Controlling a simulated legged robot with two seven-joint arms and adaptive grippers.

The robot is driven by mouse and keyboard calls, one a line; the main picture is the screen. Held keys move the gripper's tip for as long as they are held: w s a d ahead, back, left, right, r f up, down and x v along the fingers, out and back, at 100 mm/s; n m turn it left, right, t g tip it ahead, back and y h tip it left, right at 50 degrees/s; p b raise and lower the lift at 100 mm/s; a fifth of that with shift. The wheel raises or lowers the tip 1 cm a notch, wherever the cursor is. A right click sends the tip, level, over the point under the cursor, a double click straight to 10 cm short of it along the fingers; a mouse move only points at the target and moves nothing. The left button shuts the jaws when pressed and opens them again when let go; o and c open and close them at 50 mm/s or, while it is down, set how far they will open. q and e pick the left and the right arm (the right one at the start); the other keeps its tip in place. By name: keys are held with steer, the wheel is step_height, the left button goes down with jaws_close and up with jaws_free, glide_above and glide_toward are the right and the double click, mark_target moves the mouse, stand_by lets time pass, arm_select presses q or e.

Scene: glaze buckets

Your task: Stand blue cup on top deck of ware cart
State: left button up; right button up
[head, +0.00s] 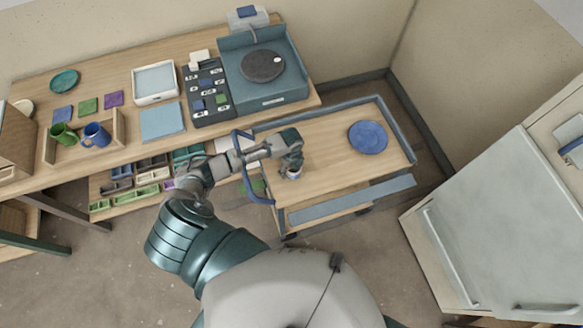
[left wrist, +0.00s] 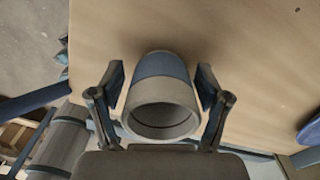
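A blue cup (left wrist: 162,95) with a wide pale grey rim shows in the left wrist view, its open mouth toward the camera. In the head view the cup (head: 293,173) is small and partly hidden by my left gripper (head: 290,160), over the near left part of the ware cart's wooden top deck (head: 325,165). In the left wrist view the fingers of my left gripper (left wrist: 160,88) are spread on either side of the cup, with thin gaps visible. The cup looks upright on the deck; its base is hidden. My right gripper is not in view.
A blue disc (head: 368,137) lies on the deck's right part; the deck between is clear. A blue cart handle (head: 255,185) rises at the left end. The workbench behind holds a wheel unit (head: 262,66), a blue mug (head: 97,135) and a green mug (head: 63,133).

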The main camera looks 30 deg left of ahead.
arm_select(q)
steer(key=shift+d+r, duration=0.1)
steer(key=shift+d, duration=0.3)
steer(key=shift+d+r, duration=0.4)
steer(key=shift+r, duration=0.1)
step_height(320, 180, up, 3)
steer(key=shift+w+r, duration=0.15)
step_height(320, 180, up, 4)
step_height(320, 180, up, 4)
glide_above(292, 171)
steer(key=shift+d, duration=0.4)
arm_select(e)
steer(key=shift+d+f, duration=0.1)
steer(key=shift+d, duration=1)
